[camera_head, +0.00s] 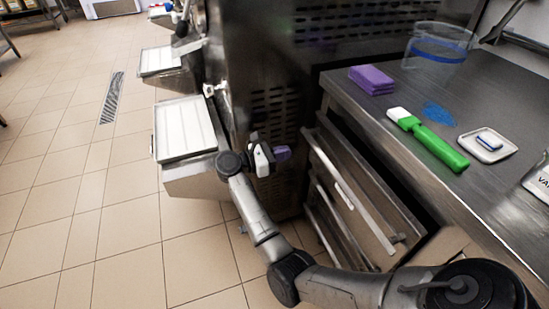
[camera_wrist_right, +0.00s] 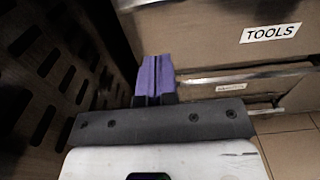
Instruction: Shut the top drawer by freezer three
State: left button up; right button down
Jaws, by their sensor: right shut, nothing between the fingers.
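The top drawer (camera_head: 372,205) is under the steel counter beside the freezer. It stands pulled out, with a dark gap between its front and the counter edge. A long bar handle runs along its front. In the right wrist view a drawer front labelled TOOLS (camera_wrist_right: 225,28) fills the upper right. My right gripper (camera_head: 282,154) is shut and empty, beside the freezer's side panel and left of the drawer's far end. Its purple fingertips (camera_wrist_right: 154,78) sit together in the wrist view, in front of the lower drawer level. My left gripper is not in view.
A lower drawer (camera_wrist_right: 245,88) is beneath. The freezer's vented panel (camera_wrist_right: 45,80) is close on the gripper's left. The counter (camera_head: 490,190) holds purple sponges (camera_head: 371,79), a green-handled scraper (camera_head: 437,147), a small dish (camera_head: 487,146) and a clear tub (camera_head: 437,52). Tiled floor is free at left.

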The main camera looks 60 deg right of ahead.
jog(key=b+x, duration=0.3)
jog(key=x, duration=0.6)
jog(key=shift+a, duration=0.1)
